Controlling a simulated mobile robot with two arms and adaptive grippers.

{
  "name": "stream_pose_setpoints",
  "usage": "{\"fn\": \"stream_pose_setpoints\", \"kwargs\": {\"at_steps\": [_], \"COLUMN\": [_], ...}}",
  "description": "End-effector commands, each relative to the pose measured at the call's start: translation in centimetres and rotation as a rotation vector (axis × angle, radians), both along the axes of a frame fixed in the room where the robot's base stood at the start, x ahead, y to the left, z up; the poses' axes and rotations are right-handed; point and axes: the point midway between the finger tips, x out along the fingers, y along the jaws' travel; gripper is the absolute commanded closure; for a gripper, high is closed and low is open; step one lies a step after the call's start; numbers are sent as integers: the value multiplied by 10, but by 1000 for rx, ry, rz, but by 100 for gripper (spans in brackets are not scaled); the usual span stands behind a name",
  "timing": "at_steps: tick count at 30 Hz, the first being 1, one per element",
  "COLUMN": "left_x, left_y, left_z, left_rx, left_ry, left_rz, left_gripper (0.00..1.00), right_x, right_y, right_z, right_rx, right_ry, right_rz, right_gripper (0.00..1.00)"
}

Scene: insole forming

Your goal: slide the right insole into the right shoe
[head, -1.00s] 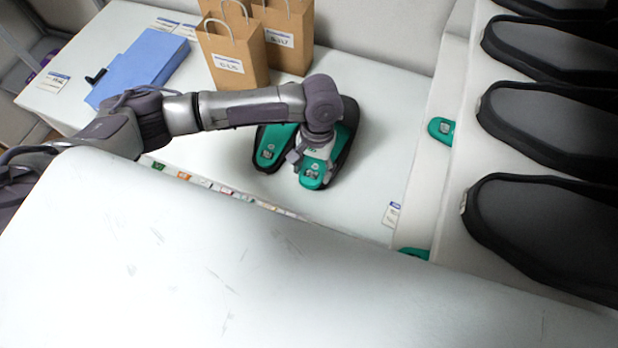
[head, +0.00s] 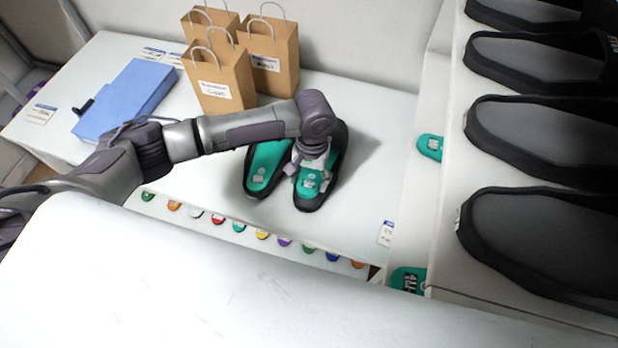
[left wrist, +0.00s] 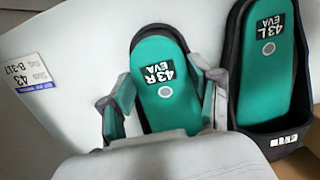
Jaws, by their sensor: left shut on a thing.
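The right insole (left wrist: 163,70), green and marked 43 R EVA, lies between the two fingers of my left gripper (left wrist: 168,92) in the left wrist view. The black rim of the right shoe (left wrist: 150,33) shows around the insole's far end. In the head view the insole (head: 311,180) sits within the shoe's black outline (head: 306,205). My left gripper (head: 308,168) is over it from above, shut on the insole. Part of the insole is hidden by the gripper, so I cannot tell how flat it lies. My right gripper is not in view.
The left shoe (head: 248,184) stands just left with a green insole (head: 267,167), marked 43 L. Paper bags (head: 222,85) and a blue box (head: 125,100) are at the back. Coloured round pieces (head: 240,227) line the front. A rack of dark shoes (head: 540,140) is at right.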

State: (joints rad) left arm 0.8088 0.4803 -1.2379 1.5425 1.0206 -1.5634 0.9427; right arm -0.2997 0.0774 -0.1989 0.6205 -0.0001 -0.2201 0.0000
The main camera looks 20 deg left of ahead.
Motion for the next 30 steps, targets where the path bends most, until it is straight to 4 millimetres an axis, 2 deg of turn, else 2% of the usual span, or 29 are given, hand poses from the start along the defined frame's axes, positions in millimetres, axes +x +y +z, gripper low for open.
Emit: {"fn": "stream_pose_setpoints", "kwargs": {"at_steps": [1, 6, 17, 22, 30], "left_x": [0, 0, 0, 4, 12], "left_y": [0, 0, 0, 0, -1], "left_z": [0, 0, 3, 25, 83], "left_rx": [0, 0, 0, -1, -2], "left_ry": [0, 0, 0, -4, -4], "left_rz": [0, 0, 0, 0, 0], "left_gripper": [34, 8, 8, 8, 8], "right_x": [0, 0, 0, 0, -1], "right_y": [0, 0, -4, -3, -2], "right_z": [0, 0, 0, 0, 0], "right_rx": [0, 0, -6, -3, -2], "right_ry": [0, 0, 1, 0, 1], "right_rz": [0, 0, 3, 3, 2], "right_gripper": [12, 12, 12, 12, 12]}}
